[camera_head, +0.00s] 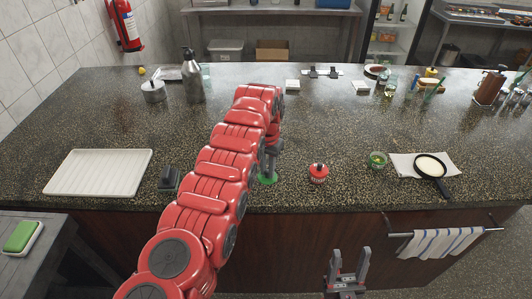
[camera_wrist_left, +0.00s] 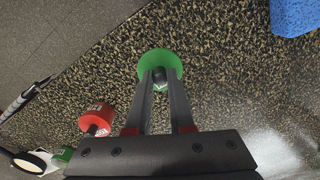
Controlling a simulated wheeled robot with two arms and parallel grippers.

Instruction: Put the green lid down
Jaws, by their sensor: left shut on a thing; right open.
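In the left wrist view the green lid (camera_wrist_left: 150,62) is a round disc with a dark knob, and my left gripper (camera_wrist_left: 160,80) is shut on that knob. I cannot tell whether the lid touches the counter. My right gripper (camera_head: 347,268) is open and empty, in front of the counter and below its top.
On the speckled counter (camera_head: 330,120), a red-lidded jar (camera_head: 318,173) stands right of the green lid. A green-rimmed open jar (camera_head: 377,160) and a pan (camera_head: 431,166) are further right. A white tray (camera_head: 98,172) lies left. The counter's middle is clear.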

